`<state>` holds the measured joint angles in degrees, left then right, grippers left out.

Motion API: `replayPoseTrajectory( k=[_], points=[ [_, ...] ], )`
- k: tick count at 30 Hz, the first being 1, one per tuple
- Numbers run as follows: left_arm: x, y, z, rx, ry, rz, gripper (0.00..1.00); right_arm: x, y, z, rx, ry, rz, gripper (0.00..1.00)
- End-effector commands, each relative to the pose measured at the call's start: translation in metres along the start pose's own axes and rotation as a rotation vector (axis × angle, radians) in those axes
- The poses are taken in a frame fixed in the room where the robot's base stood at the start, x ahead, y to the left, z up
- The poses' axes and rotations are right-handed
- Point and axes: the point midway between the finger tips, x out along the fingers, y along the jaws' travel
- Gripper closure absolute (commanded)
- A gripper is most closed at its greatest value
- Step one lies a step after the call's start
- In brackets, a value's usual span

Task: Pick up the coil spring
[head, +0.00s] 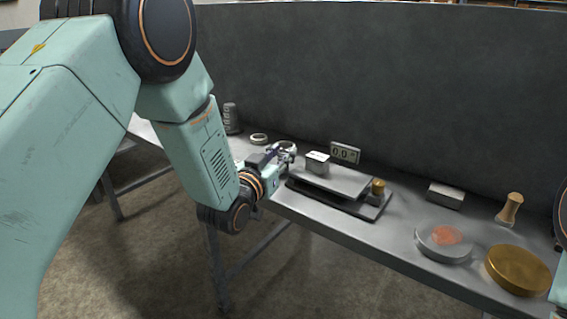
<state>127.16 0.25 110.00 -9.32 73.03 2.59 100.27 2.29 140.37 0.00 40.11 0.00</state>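A dark grey, ribbed upright cylinder (231,117) stands at the far left of the bench, against the grey back panel. It looks like the coil spring, but it is small and its turns are not clear. My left gripper (286,150) is low over the bench, to the right of that cylinder and apart from it. It is beside the left end of a scale. The gripper is small and partly hidden by its own wrist, so I cannot tell whether its fingers are open or hold anything. My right gripper is out of view.
A pale ring (259,138) lies behind my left wrist. The scale (345,181) bears a metal block (318,162) and a brass weight (377,188), with a display (345,153) behind. Rightward are a grey block (445,195), a dish (443,253), a wooden-looking stamp (510,208) and a brass disc (517,270).

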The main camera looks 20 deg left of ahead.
Motion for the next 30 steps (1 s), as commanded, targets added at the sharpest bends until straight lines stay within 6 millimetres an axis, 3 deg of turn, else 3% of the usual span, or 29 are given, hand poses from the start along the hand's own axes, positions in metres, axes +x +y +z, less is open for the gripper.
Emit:
replayPoseTrajectory(
  k=[9, 17, 20, 30],
  points=[
    [0.0, 0.0, 0.0, 0.0, 0.0, 0.0, 1.0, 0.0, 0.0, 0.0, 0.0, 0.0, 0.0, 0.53],
    [0.0, 0.0, -0.002, 0.0, 0.001, 0.0, 1.0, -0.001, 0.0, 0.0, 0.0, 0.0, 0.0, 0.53],
    [0.0, 0.0, -0.014, 0.0, 0.003, 0.0, 1.0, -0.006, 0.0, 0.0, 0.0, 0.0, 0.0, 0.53],
    [0.0, 0.0, -0.079, 0.001, 0.002, 0.0, 1.0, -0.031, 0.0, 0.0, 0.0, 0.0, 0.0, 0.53]
  ],
)
